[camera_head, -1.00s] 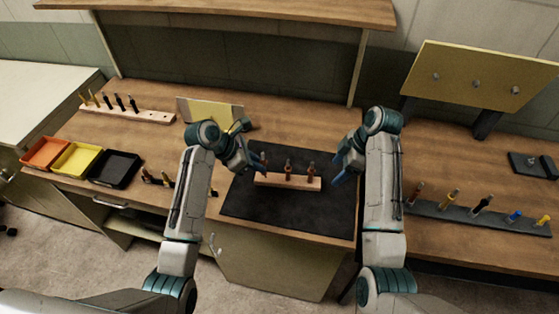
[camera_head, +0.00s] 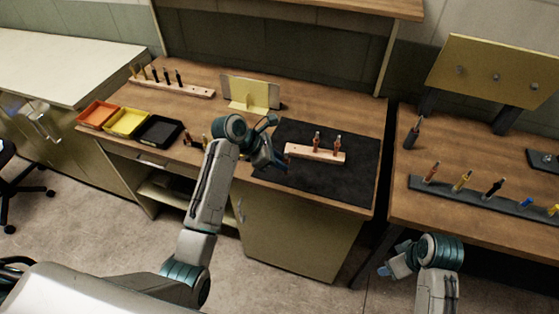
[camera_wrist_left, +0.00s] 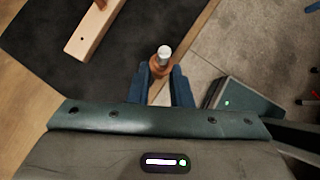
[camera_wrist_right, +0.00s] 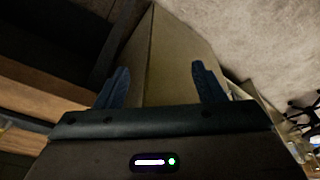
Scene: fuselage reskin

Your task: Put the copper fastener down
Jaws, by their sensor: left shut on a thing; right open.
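My left gripper (camera_head: 283,164) is shut on a copper fastener (camera_wrist_left: 160,64), which has a silvery tip and stands out between the fingers in the left wrist view. The held fastener is hard to make out in the head view. The gripper is off the left end of a pale wooden block (camera_head: 304,152) on the black mat. Two more copper fasteners (camera_head: 316,139) (camera_head: 337,143) stand upright in the block. An empty hole shows near the block's end (camera_wrist_left: 82,39) in the left wrist view. My right gripper (camera_wrist_right: 158,85) is open and empty, low in front of the benches.
Orange (camera_head: 97,114), yellow (camera_head: 127,121) and black (camera_head: 160,131) trays stand at the bench's left. A wooden rack (camera_head: 190,90) holds several fasteners behind them. A yellow angled piece (camera_head: 250,94) stands behind the mat. A dark rack (camera_head: 470,196) with several tools lies on the right bench.

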